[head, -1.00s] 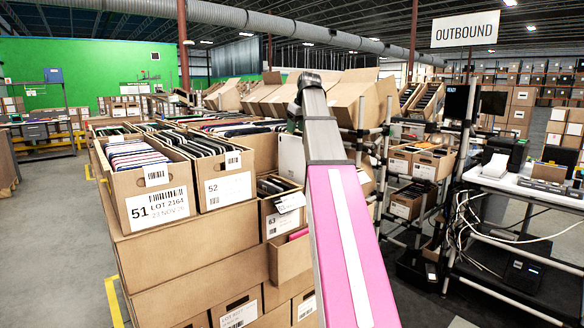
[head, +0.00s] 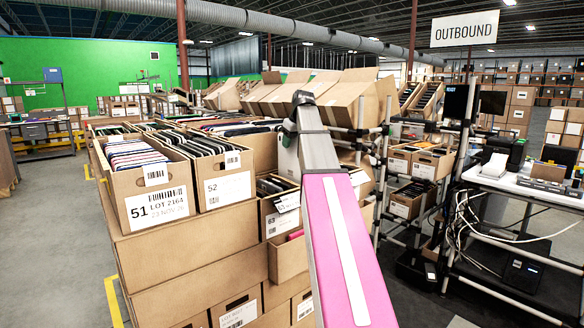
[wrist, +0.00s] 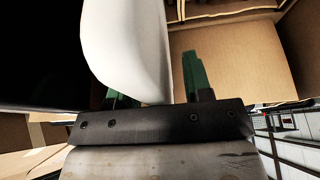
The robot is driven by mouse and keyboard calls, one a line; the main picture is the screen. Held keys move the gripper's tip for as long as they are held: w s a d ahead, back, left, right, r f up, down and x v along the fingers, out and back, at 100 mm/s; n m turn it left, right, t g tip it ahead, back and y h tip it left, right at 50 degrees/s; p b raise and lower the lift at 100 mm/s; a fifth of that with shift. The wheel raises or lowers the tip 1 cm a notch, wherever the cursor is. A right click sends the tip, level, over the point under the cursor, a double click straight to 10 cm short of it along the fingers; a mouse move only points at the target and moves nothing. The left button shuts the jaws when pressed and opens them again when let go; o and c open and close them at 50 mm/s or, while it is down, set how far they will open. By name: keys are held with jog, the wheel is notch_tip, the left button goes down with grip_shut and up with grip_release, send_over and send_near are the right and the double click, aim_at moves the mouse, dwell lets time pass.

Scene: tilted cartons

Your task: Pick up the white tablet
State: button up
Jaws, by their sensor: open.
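The white tablet (head: 287,160) stands upright at the right end of the carton rows in the head view, its right part hidden behind my arm. In the wrist view the tablet (wrist: 125,40) is a large white rounded shape, close in front of my gripper (wrist: 155,85). My gripper is open, with green fingertips. The tablet covers part of the left finger, and the right finger stands clear of it with a gap. I cannot tell whether either finger touches it. In the head view my gripper is mostly hidden by my arm.
Carton 51 (head: 155,207) and carton 52 (head: 228,190), full of upright devices, stand left of the tablet. A smaller carton 63 (head: 278,223) is just below it. Tilted cartons (head: 345,100) stand behind on a rack.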

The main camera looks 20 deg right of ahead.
grip_shut()
notch_tip(320, 180, up, 9)
jog(key=shift+w, duration=0.1)
jog(key=shift+r, duration=0.55)
jog(key=shift+r, duration=0.8)
dwell(0.9)
jog(key=shift+r, duration=1.4)
